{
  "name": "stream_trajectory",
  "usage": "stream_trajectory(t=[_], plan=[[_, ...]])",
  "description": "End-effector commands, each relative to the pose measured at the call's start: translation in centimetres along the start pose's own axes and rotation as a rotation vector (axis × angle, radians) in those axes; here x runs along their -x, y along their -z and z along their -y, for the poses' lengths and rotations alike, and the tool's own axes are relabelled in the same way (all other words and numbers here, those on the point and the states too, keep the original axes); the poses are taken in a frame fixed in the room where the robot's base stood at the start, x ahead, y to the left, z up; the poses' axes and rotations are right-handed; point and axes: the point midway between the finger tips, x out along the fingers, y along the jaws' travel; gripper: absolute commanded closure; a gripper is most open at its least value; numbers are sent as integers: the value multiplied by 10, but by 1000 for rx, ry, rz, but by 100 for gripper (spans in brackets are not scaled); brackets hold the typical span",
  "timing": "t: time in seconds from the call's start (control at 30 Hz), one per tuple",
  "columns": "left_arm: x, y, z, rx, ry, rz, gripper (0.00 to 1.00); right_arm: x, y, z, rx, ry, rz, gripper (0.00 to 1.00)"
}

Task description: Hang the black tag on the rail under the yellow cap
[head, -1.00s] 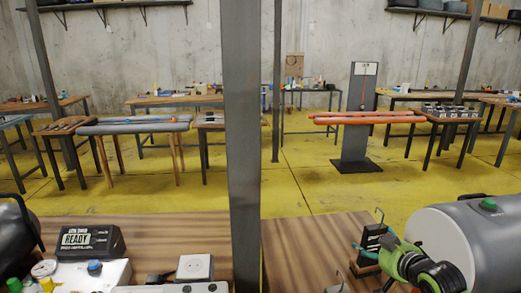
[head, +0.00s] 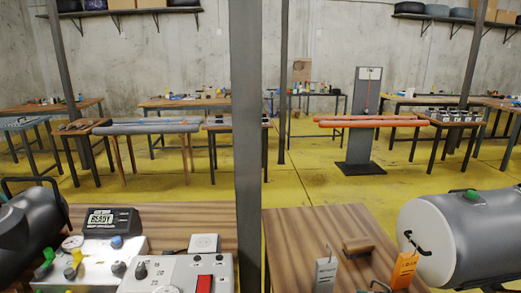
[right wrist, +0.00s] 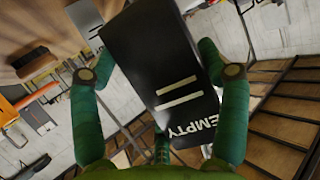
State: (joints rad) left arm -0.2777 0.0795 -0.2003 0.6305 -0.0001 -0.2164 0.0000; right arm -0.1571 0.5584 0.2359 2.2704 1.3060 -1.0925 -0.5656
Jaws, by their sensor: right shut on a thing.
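The black tag (right wrist: 160,75) fills the middle of the right wrist view, tilted, with two white bars and the word EMPTY facing the camera. My right gripper (right wrist: 152,52) is shut on it, with a green finger on each side. The tag's hook is not clear there. Neither the black tag nor my right gripper shows in the head view. I cannot make out the rail. My left gripper is not in view.
A grey tag (head: 326,272) and an orange tag (head: 403,270) with hooks stand near a wooden block (head: 358,245) on the right bench. A dark post (head: 247,150) stands between the benches.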

Motion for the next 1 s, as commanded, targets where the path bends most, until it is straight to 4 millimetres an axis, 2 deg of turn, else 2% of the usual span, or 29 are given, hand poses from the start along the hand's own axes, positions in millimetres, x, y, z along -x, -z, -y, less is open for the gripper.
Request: stream_trajectory(t=[0.03, 0.1, 0.2, 0.3, 0.53, 0.63, 0.8, 1.0], plan=[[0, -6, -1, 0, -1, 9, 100, 7, 1, 14, 17, 41, -1, 58], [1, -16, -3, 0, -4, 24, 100, 13, 2, 28, 36, 84, -1, 58], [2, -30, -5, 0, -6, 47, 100, 18, 4, 40, 50, 120, -1, 58], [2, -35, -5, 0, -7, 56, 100, 20, 4, 43, 55, 130, -1, 58], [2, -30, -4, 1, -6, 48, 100, 19, 3, 42, 53, 130, 0, 58], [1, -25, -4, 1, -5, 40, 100, 16, -10, 46, 49, 137, 4, 58], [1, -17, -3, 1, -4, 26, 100, 9, -45, 52, 47, 136, 5, 58], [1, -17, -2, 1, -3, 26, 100, 7, -53, 53, 52, 128, -1, 58]])
